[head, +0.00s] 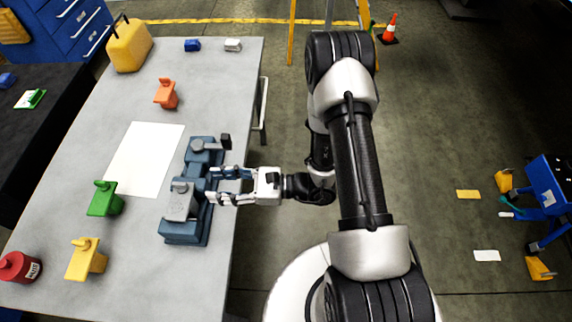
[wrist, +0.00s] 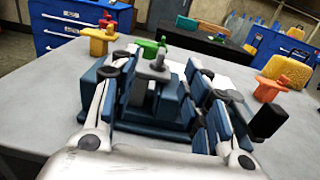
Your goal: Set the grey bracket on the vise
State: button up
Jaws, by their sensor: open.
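The grey bracket (head: 180,204) stands upright on the blue vise (head: 184,233), near the front part of its body. It also shows in the wrist view (wrist: 154,72), with its knob on top, on the vise (wrist: 172,105). My gripper (head: 213,186) is open and empty, just right of the bracket in the head view. In the wrist view its fingers are spread to either side of the bracket, with visible room between. Whether the bracket's underside is fully seated cannot be told.
A white sheet (head: 145,158) lies left of the vise. Green (head: 104,199), yellow (head: 86,260) and orange (head: 166,94) brackets stand on the table (head: 215,75). A red can (head: 20,267) is at the front left, a yellow canister (head: 129,47) at the back left.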

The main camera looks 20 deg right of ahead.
jog(key=s+r+n+g+h, duration=0.6)
jog(key=s+r+n+g, duration=0.4)
jog(key=s+r+n, duration=0.4)
jog(key=d+r+n+t+h, duration=0.4)
jog(key=d+h, duration=0.1)
jog(key=d, duration=0.3)
jog(key=s+d+r+n+t+h, duration=0.1)
jog(key=d+r+n+t+h, duration=0.3)
jog(key=d, duration=0.4)
jog(key=shift+s+r+h, duration=0.25)
jog(key=shift+r+h, duration=0.25)
jog(key=shift+h, duration=0.4)
jog(key=shift+c, duration=0.5)
